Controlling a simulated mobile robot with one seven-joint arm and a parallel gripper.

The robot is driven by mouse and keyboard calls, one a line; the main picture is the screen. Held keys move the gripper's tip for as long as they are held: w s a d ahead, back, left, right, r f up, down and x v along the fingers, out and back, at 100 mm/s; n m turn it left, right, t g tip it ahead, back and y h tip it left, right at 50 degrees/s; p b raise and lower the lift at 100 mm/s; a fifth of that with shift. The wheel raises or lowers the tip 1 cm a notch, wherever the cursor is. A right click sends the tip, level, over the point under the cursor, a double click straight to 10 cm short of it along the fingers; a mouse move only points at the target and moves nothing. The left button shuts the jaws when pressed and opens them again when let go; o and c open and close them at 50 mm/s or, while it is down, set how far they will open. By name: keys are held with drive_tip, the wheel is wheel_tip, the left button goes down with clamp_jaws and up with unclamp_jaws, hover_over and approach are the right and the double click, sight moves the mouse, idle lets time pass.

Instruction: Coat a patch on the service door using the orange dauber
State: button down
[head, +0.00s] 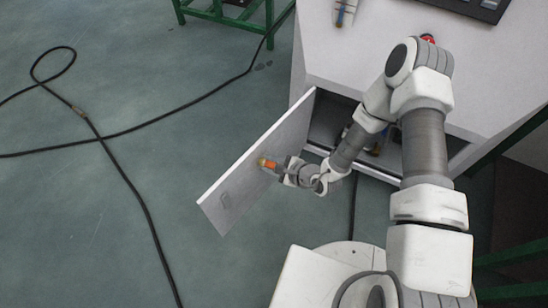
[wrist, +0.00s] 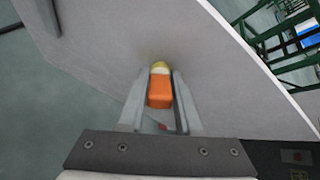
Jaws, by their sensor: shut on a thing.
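The service door (head: 240,177) is a pale panel that stands swung open from the white cabinet. My gripper (head: 277,166) is in front of the door's inner face, shut on the orange dauber (head: 267,163). In the wrist view the dauber (wrist: 160,90) sits between the two fingers, its yellowish tip pointing at the door (wrist: 110,40). The tip looks very close to or touching the panel; I cannot tell which. A faint yellowish tint shows on the panel around the tip. A grey handle or latch (head: 225,200) is on the door's lower left part.
The white cabinet (head: 390,50) has an open, dark compartment (head: 332,118) behind my arm. A black cable (head: 125,180) loops over the green floor at left. A green metal frame (head: 235,15) stands at the top. Floor left of the door is mostly clear.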

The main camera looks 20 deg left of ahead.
drive_tip(key=shift+s+a+r+p, duration=0.1)
drive_tip(key=shift+s+a+p, duration=0.15)
drive_tip(key=shift+s, duration=0.4)
drive_tip(key=shift+s+a+f+p, duration=0.1)
drive_tip(key=shift+s+a+p, duration=0.15)
drive_tip(key=shift+s, duration=0.45)
drive_tip(key=shift+s+a+r+p, duration=0.15)
drive_tip(key=shift+s+a, duration=0.1)
drive_tip(key=shift+s, duration=0.4)
drive_tip(key=shift+w+d+b, duration=0.25)
drive_tip(key=shift+w+d, duration=0.25)
drive_tip(key=shift+w, duration=1.2)
drive_tip(key=shift+w+d+b, duration=0.3)
drive_tip(key=shift+w+d, duration=0.25)
drive_tip(key=shift+w, duration=1.15)
drive_tip(key=shift+w+d+b, duration=0.25)
drive_tip(key=shift+w+d, duration=0.25)
drive_tip(key=shift+w, duration=1.2)
drive_tip(key=shift+w+d+b, duration=0.2)
drive_tip(key=shift+w+d, duration=0.05)
drive_tip(key=shift+w, duration=0.4)
drive_tip(key=shift+w+d+b, duration=0.2)
drive_tip(key=shift+w+d, duration=0.05)
drive_tip(key=shift+w, duration=0.35)
drive_tip(key=shift+w+d+b, duration=0.2)
drive_tip(key=shift+w+d, duration=0.05)
drive_tip(key=shift+w, duration=0.4)
drive_tip(key=s+d, duration=0.2)
drive_tip(key=d, duration=0.3)
drive_tip(key=shift+d, duration=0.35)
